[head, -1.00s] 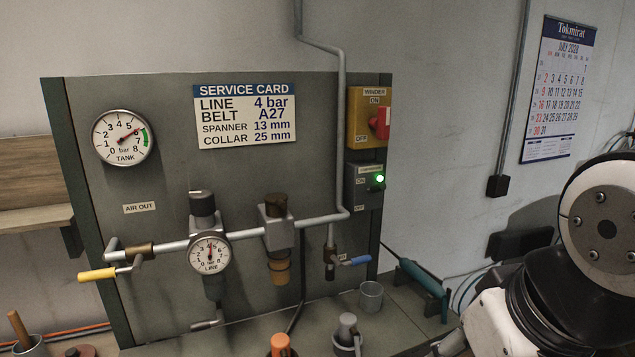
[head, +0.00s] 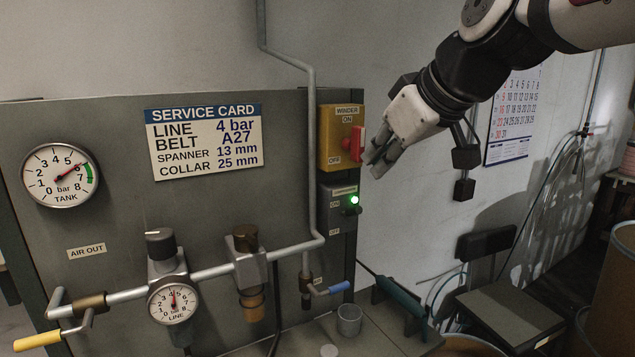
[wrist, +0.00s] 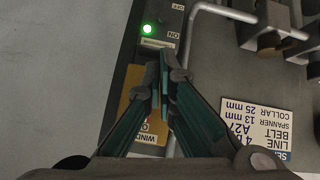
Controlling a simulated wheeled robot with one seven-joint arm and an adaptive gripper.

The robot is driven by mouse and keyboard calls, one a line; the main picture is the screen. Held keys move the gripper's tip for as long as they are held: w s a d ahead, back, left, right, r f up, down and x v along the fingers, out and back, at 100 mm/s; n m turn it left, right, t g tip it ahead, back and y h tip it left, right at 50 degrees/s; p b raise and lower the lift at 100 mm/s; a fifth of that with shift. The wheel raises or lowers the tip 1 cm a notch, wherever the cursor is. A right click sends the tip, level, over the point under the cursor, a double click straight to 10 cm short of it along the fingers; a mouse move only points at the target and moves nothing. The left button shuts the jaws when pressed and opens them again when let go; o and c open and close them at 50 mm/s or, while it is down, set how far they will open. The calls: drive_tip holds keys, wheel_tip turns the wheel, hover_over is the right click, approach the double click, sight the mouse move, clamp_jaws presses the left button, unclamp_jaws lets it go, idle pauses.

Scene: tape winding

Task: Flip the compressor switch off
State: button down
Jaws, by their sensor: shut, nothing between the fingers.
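The compressor switch box (head: 340,222) is dark grey with ON and OFF labels and sits on the right edge of the grey panel. Its green light (head: 354,200) is lit near the ON label; the lever itself is not clear. My gripper (head: 374,165) is shut and empty, in the air just right of and above the green light, beside the winder's red handle. In the wrist view my fingertips (wrist: 163,60) point towards the compressor box, with the green light (wrist: 147,29) just beyond them. I cannot tell the gap to the box.
The yellow winder switch box (head: 331,152) with a red handle (head: 355,145) sits directly above the compressor box. A grey pipe (head: 312,150) runs close along the left. A blue-handled valve (head: 330,289) and a grey cup (head: 349,320) are below. Open air lies to the right.

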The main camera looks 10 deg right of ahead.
sight(344, 197)
drive_tip(key=x, duration=1)
drive_tip(key=shift+f+b, duration=0.2)
drive_tip(key=shift+b, duration=0.7)
